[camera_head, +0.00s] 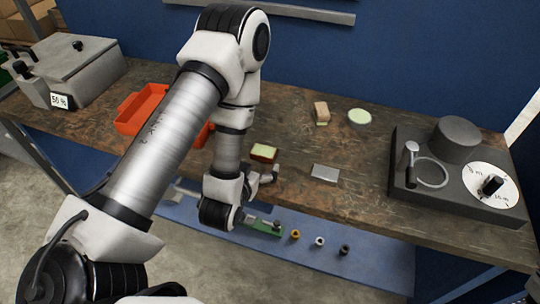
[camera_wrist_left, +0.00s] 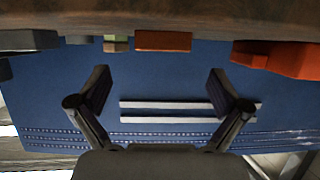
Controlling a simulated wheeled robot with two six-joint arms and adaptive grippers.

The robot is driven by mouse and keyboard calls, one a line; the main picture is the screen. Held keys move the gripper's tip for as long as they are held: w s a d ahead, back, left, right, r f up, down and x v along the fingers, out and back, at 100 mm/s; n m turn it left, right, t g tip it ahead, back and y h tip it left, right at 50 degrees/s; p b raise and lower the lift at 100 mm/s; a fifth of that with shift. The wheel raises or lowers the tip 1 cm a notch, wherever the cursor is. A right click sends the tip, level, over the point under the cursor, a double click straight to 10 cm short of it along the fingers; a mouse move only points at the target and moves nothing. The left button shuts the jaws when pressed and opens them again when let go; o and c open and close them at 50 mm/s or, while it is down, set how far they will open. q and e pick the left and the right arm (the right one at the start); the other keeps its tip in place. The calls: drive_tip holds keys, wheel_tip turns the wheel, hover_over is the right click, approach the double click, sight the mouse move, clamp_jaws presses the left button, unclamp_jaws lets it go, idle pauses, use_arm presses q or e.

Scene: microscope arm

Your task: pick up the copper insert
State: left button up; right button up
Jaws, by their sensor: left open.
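A small orange-gold ring (camera_head: 295,234), the only copper-coloured small part I see, lies on the blue strip below the bench's front edge. It is first in a row with a pale ring (camera_head: 320,241) and a dark ring (camera_head: 345,249). A green block (camera_head: 265,228) with a metal part lies just left of them. My left gripper (camera_head: 264,177) is over the bench's front edge, above and left of the ring, apart from it. In the left wrist view its fingers (camera_wrist_left: 160,92) are spread with nothing between them. The ring is not seen there. My right gripper is not in view.
A brown block with a green top (camera_head: 264,152) stands close behind my left gripper. A grey plate (camera_head: 325,173) lies to its right. An orange tray (camera_head: 140,108) is behind my left arm. A dark instrument base (camera_head: 440,205) fills the bench's right end.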

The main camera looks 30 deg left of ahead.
sight(263, 153)
use_arm(q)
drive_tip(key=shift+w+a+f+b, duration=0.15)
drive_tip(key=shift+w+f+b, duration=0.3)
drive_tip(key=shift+b, duration=0.75)
drive_tip(key=shift+w+a, duration=0.15)
drive_tip(key=shift+w, duration=0.05)
drive_tip(key=p+x, duration=0.1)
drive_tip(key=x, duration=0.3)
drive_tip(key=shift+w+a+r+p, duration=0.1)
drive_tip(key=shift+w+r+p, duration=0.1)
drive_tip(key=shift+p, duration=0.1)
drive_tip(key=shift+w+a+f, duration=0.15)
drive_tip(key=shift+w+f, duration=0.1)
drive_tip(key=shift+w, duration=0.05)
drive_tip(key=c, duration=1.8)
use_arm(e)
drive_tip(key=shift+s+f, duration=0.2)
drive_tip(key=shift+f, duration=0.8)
use_arm(q)
drive_tip(key=shift+o, duration=0.2)
drive_tip(key=shift+r, duration=0.1)
